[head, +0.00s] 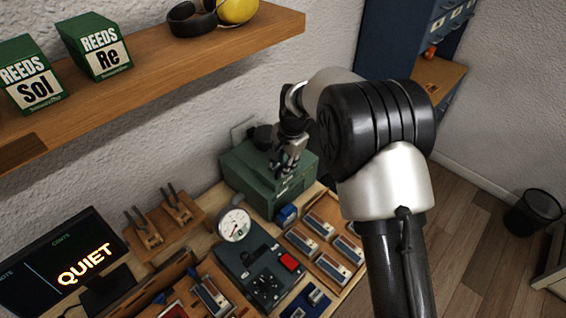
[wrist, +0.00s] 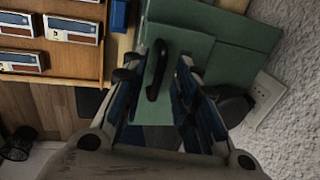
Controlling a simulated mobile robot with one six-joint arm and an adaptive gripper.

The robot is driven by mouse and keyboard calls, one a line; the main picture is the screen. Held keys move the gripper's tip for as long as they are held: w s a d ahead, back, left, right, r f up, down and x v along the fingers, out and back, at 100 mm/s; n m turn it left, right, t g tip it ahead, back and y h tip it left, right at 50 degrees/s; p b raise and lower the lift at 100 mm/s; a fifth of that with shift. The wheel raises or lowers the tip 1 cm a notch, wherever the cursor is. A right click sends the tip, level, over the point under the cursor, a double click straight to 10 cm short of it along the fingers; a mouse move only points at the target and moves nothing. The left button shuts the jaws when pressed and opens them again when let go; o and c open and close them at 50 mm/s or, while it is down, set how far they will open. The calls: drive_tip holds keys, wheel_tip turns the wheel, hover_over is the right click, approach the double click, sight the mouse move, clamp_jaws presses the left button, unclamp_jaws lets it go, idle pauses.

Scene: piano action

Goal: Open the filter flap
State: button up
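A green box (head: 240,172) stands at the back right of the bench, against the wall. In the wrist view its green top (wrist: 245,30) shows a raised panel (wrist: 192,42), which looks like the flap, with a black bar handle (wrist: 157,78). I cannot tell whether the panel is lifted at all. My gripper (head: 283,170) is over the box. In the wrist view my gripper (wrist: 160,66) is open, with the handle between its two fingers in the picture. I cannot tell whether a finger touches it. In the head view my gripper hides the handle.
A shelf (head: 190,62) with green boxes and headphones runs above the bench on the left. A round dial (head: 234,224), a dark control unit (head: 258,268) and a wooden tray (head: 333,278) of small boxes stand in front. A wall socket (wrist: 264,92) is beside the green box.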

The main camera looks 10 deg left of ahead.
clamp_jaws()
drive_tip(key=shift+r, duration=0.1)
idle(0.5)
